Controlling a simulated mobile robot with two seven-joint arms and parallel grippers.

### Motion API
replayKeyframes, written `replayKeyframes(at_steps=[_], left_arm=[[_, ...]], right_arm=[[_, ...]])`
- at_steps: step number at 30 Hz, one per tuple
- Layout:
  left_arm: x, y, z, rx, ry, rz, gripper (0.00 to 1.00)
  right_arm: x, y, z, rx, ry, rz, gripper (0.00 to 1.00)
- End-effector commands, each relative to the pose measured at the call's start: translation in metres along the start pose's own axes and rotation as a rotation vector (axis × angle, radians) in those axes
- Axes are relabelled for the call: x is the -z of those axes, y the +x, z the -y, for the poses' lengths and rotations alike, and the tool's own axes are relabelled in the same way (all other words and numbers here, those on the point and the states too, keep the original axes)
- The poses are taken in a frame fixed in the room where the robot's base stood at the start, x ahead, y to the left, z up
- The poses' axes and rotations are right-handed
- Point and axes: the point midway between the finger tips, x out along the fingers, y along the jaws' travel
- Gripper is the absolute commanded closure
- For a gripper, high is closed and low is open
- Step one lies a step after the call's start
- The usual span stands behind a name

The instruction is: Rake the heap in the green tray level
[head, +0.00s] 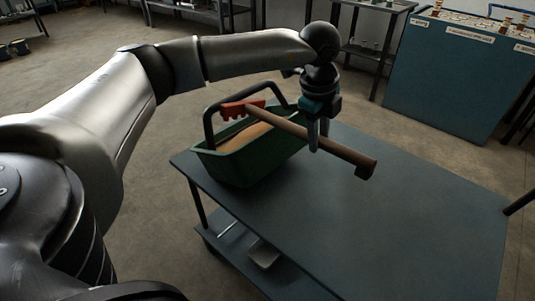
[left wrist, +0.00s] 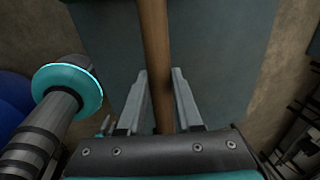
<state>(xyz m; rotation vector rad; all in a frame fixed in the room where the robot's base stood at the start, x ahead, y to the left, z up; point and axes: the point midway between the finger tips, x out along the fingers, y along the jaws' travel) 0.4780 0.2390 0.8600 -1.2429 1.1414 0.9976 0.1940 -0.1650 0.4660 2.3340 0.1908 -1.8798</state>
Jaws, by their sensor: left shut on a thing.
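The green tray (head: 225,172) stands on the far left end of the table, with a black handle (head: 208,122) arching over it. A tan heap (head: 248,136) shows inside it, partly hidden by the rake. The rake has a red toothed head (head: 240,108) and a long brown wooden handle (head: 345,150). My left gripper (head: 319,138) is shut on the rake handle and holds it across and above the tray, with the red head over the tray's far side. In the left wrist view the handle (left wrist: 154,45) runs between the two fingers. My right gripper is not in view.
The dark table top (head: 380,215) is clear to the right of the tray. A lower shelf (head: 262,255) holds small items. A blue cabinet (head: 440,80) with items on top and a rack (head: 375,50) stand behind.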

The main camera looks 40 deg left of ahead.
Motion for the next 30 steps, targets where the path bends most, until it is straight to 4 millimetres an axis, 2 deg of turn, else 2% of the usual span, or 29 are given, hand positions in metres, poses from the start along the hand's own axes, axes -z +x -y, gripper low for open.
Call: replayKeyframes(at_steps=[13,30], left_arm=[[0.001,0.0,0.0,0.0,-0.001,0.002,1.0],[0.04,0.0,0.003,0.003,0.002,0.004,1.0]], right_arm=[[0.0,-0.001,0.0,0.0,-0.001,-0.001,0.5],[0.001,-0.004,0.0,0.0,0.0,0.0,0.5]])
